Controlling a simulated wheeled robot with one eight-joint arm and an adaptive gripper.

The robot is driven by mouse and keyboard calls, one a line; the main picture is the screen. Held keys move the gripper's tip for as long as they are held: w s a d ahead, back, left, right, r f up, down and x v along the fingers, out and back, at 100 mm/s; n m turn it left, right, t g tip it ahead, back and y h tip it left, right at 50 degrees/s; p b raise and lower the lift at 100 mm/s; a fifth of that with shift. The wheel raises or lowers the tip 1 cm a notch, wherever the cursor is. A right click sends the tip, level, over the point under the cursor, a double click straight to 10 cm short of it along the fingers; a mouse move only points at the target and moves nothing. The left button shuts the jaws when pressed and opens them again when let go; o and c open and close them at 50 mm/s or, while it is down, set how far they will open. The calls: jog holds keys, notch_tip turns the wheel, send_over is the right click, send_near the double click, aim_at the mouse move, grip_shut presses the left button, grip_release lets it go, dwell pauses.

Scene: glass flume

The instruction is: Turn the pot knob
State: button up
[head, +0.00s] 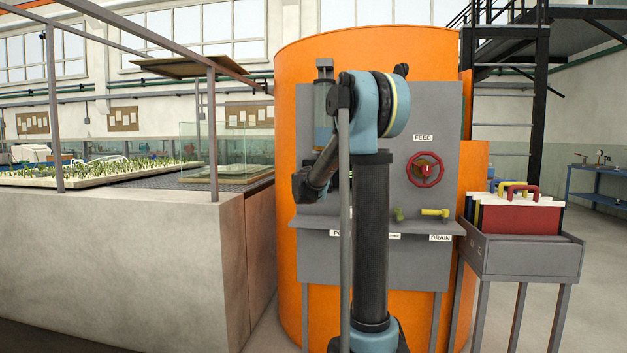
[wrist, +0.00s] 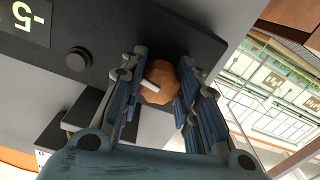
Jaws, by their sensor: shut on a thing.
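The pot knob (wrist: 160,84) is a brown-orange, faceted knob with a white pointer line, mounted on a dark panel (wrist: 110,25) in the wrist view. My gripper (wrist: 163,70) has its two blue-grey fingers on either side of the knob and is shut on it. The pointer line slants toward the upper left of the picture. In the head view, my own arm stands in front of the grey board and hides the knob and the fingertips.
The grey board (head: 430,110) carries a red FEED wheel (head: 425,170) and a yellow DRAIN handle (head: 434,212). A cart with cases (head: 525,255) stands right; the flume wall (head: 110,260) left.

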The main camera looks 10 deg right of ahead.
dwell(0.3)
jog(key=o, duration=1.1)
jog(key=shift+a, duration=0.1)
jog(key=v, duration=1.2)
jog(key=shift+w, duration=0.1)
